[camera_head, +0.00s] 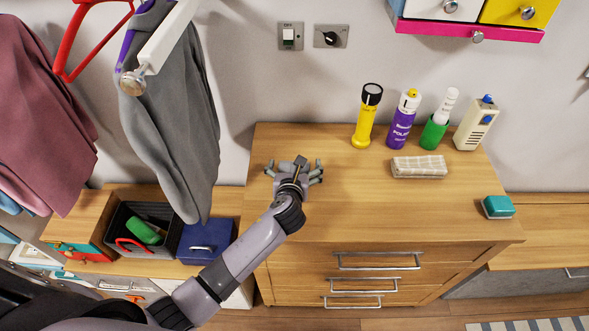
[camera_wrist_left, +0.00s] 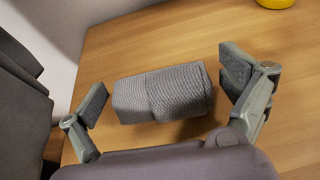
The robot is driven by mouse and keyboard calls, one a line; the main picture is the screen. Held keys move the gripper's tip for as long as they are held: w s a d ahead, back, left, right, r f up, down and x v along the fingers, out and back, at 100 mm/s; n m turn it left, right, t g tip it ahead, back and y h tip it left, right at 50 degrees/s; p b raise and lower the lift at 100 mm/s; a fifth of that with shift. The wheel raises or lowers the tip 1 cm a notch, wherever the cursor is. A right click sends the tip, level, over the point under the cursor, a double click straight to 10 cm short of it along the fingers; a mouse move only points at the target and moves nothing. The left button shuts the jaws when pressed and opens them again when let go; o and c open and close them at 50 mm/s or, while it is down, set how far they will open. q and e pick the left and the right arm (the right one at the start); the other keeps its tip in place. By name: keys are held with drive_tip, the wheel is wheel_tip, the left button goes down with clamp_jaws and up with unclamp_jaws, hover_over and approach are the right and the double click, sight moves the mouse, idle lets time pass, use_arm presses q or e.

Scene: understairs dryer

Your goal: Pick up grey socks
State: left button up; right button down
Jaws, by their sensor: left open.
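The grey socks (camera_wrist_left: 163,93), a folded ribbed bundle, lie on the wooden top of the chest of drawers (camera_head: 345,215). They show clearly in the left wrist view, between the two spread fingers of my left gripper (camera_wrist_left: 167,83), with a gap on each side. In the head view my left gripper (camera_head: 294,168) is over the left part of the chest top, its fingers spread. The socks cannot be made out there, behind the hand. The fingers do not appear to touch the socks. My right gripper is in neither view.
Grey trousers (camera_head: 180,120) hang left.

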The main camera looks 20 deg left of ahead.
use_arm(q)
drive_tip(key=c, duration=1.2)
